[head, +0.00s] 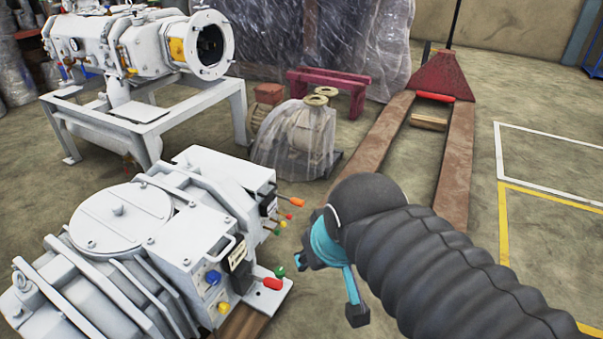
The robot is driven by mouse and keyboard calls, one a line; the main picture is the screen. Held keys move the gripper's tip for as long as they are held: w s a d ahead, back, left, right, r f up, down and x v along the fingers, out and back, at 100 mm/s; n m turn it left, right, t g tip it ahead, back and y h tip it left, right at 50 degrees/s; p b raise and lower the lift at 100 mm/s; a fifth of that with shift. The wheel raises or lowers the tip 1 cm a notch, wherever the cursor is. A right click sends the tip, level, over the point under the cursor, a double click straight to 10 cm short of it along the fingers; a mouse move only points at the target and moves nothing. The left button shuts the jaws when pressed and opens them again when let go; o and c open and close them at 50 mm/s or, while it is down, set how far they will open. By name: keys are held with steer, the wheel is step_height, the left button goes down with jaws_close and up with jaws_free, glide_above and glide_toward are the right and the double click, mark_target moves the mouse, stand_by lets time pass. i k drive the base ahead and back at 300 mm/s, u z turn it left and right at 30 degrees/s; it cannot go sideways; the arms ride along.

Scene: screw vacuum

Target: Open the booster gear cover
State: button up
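A large white machine (165,240) lies at the lower left on a wooden support. It has a round bolted cover (120,217) on top and a boxy end housing (205,250) facing my arm. The housing carries orange and red handles (272,283), small coloured knobs and a metal bar handle. I cannot tell for sure which part is the booster gear cover. My gripper (332,284), teal and black, is to the right of the housing and apart from it. Its fingertips look spread, with nothing seen between them. My black sleeved arm hides part of the floor.
A second white machine (135,45) stands on a white frame at the back left. A plastic-wrapped unit (295,140), a maroon bench (328,80) and a red pallet jack (440,78) stand behind. Open floor with white and yellow lines lies at the right.

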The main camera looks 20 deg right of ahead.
mark_target(259, 180)
steer(key=z, duration=0.6)
steer(key=k, duration=1.1)
steer(key=z, duration=0.6)
steer(key=i, duration=1.3)
steer(key=u, duration=1.25)
steer(key=i, duration=0.3)
steer(key=u, duration=0.15)
